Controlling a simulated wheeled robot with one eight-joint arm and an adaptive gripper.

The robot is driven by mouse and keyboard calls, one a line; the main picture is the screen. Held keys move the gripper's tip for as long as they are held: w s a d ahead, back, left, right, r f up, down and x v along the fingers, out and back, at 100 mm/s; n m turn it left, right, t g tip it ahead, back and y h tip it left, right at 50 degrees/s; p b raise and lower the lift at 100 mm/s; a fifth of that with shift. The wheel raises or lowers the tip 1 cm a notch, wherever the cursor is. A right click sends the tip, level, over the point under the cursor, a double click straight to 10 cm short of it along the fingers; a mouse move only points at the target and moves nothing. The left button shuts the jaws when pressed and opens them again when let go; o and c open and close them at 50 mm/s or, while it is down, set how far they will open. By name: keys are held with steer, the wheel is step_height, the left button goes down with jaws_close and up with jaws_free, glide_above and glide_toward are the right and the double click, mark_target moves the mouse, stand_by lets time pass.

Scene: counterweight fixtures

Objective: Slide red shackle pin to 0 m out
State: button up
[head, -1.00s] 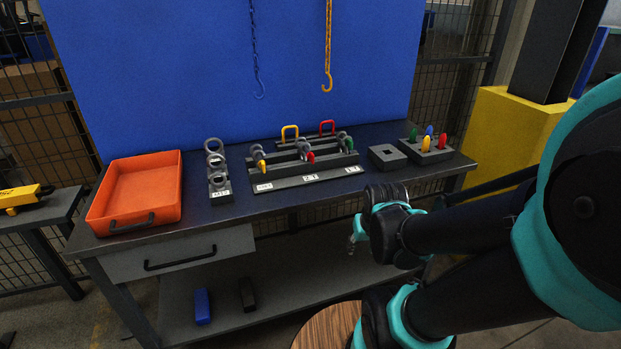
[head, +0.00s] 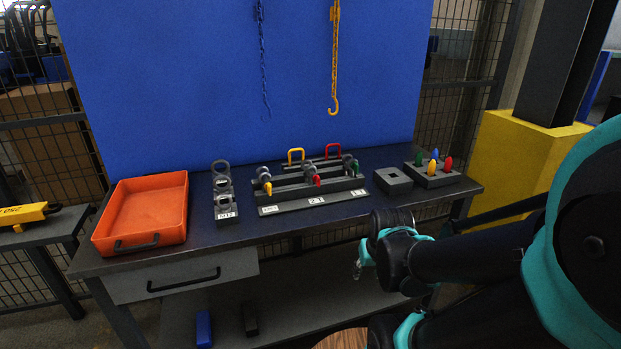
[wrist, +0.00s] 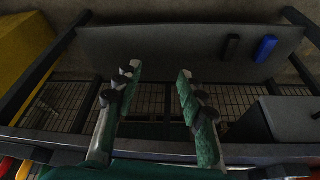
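The red shackle pin (head: 317,181) sits in the middle position of the dark shackle fixture (head: 290,206) on the bench. A yellow pin (head: 268,188) is to its left and a green pin (head: 355,168) to its right. How far the red pin sticks out is too small to tell. My gripper (head: 357,270) hangs in front of the bench edge, below the fixture and apart from it. In the wrist view my gripper (wrist: 158,90) has its two green-padded fingers spread with nothing between them.
A square-holed block (head: 393,180) and a holder with several coloured pins (head: 436,180) stand at the right. A drawer (head: 185,275) is under the bench; blue (head: 204,328) and black blocks lie on the lower shelf.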

steer(key=shift+c, duration=0.2)
steer(key=shift+w+r, duration=0.15)
steer(key=shift+w, duration=0.05)
steer(key=shift+c, duration=1.2)
steer(key=n+g, duration=0.2)
steer(key=n, duration=0.1)
glide_toward(319, 178)
steer(key=shift+y, duration=0.3)
steer(key=shift+w+f, duration=0.4)
steer(key=shift+f, duration=1.25)
steer(key=shift+w+f, duration=0.35)
steer(key=shift+f, duration=1.35)
steer(key=shift+w+f, duration=0.4)
steer(key=shift+f, duration=1.25)
steer(key=shift+c, duration=0.5)
jaws_close()
